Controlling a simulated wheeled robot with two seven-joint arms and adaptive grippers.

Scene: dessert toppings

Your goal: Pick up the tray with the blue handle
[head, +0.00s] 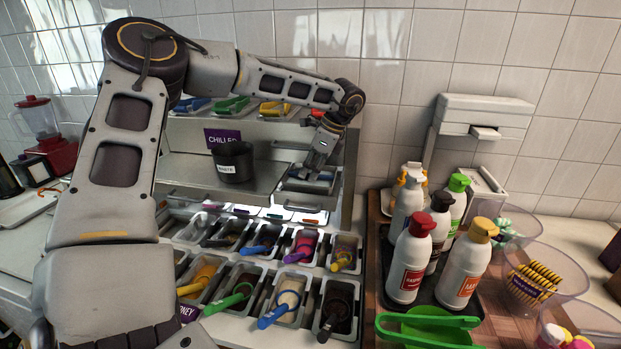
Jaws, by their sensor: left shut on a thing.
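My left gripper (318,168) reaches over the right end of the metal chiller shelf. It is shut on a small metal tray (306,187) with blue at its edge, which sits at the shelf's front right. The fingers hide part of this tray, so its handle shows only in part. Another tray with a blue handle (197,104) stands at the left of the upper rack. My right gripper is not in view.
A black pot (233,162) stands on the shelf left of the gripper. Below are several topping bins with coloured scoops (280,308). Sauce bottles (411,258) stand on a dark tray at the right. A tiled wall closes off the back.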

